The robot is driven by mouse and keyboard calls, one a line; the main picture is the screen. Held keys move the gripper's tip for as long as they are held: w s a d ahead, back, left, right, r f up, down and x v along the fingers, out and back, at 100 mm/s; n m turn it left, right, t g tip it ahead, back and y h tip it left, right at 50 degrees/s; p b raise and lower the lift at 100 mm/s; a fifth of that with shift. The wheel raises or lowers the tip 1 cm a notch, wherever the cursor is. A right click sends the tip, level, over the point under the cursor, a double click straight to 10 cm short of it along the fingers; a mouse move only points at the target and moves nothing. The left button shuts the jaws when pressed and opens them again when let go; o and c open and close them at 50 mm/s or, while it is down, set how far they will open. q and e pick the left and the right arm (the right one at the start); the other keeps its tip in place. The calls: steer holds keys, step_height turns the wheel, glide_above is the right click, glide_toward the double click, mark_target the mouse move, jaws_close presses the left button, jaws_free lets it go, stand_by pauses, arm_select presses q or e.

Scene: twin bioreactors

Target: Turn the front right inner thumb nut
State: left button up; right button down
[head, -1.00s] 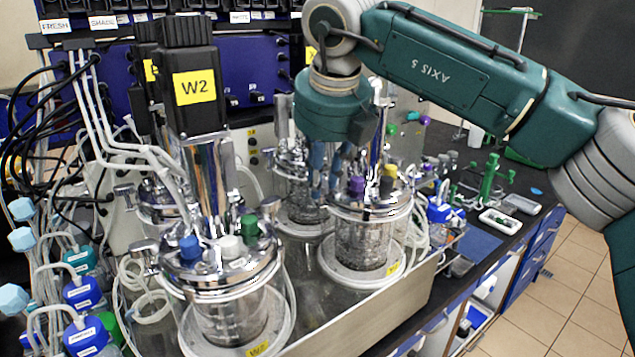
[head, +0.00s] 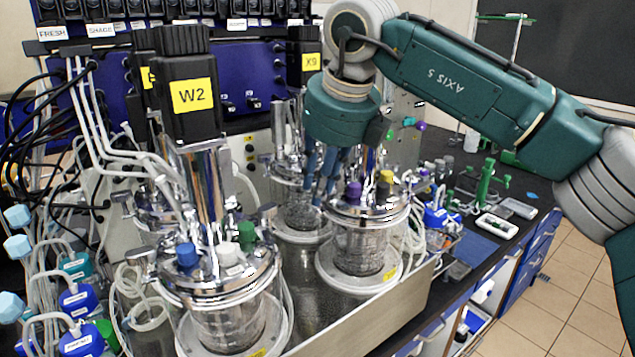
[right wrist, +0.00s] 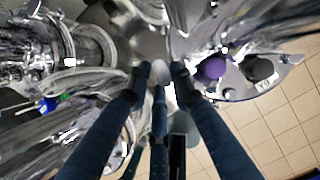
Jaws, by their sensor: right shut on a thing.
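The front right vessel (head: 356,250) is a glass jar with a shiny metal lid and purple and yellow caps on top. My right gripper (head: 318,203) comes down from above at the lid's left, inner edge. Its blue fingers tilt slightly. In the right wrist view its fingertips (right wrist: 160,70) are shut around a small pale grey piece (right wrist: 159,73), which appears to be the inner thumb nut. The fingers hide most of the nut, and its turn angle cannot be told. My left gripper is not in view.
The front left vessel with its W2 motor (head: 193,95) stands to the left. Another vessel (head: 300,205) stands close behind the fingers. The purple cap (right wrist: 212,68) is just right of the fingertips. A black bench (head: 520,185) with small items lies at the right.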

steer(key=c, duration=1.8)
jaws_free()
steer(key=shift+d+f, duration=0.1)
steer(key=shift+d, duration=0.15)
steer(key=shift+o, duration=0.6)
steer(key=shift+w+d, duration=0.1)
steer(key=shift+d, duration=0.15)
steer(key=shift+a+r, duration=0.2)
steer(key=shift+a, duration=0.05)
steer(key=v, duration=1.1)
steer(key=shift+r, duration=0.35)
steer(key=shift+d, duration=0.1)
